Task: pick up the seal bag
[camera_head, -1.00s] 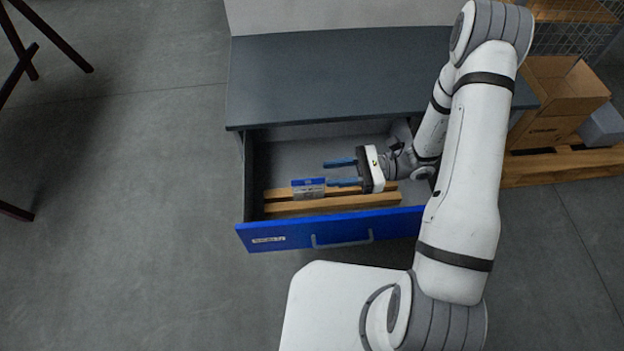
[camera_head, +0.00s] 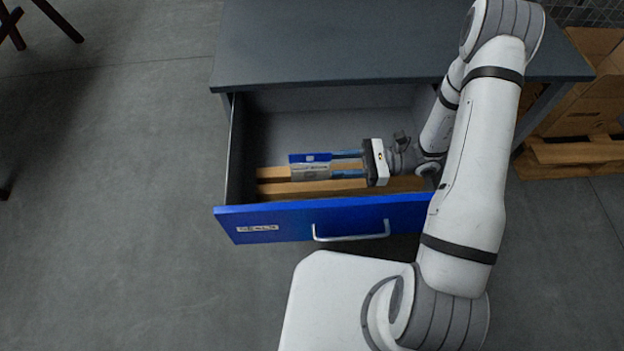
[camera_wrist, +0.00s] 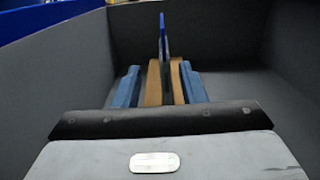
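The seal bag (camera_head: 309,166), with a blue top and a pale printed face, stands in the open drawer at the wooden strips. In the wrist view the seal bag (camera_wrist: 162,38) shows edge-on, thin and upright, ahead and centred. My gripper (camera_head: 335,164) reaches in from the right with its two blue fingers apart. In the wrist view my gripper (camera_wrist: 160,80) has one finger on each side of the bag's line. The fingertips are level with the bag's right end; I see no contact.
Two wooden strips (camera_head: 345,186) run along the drawer floor. The blue drawer front (camera_head: 275,226) with a silver handle (camera_head: 350,237) stands close to the strips. The dark cabinet top (camera_head: 330,45) overhangs behind. The drawer's back left floor is bare.

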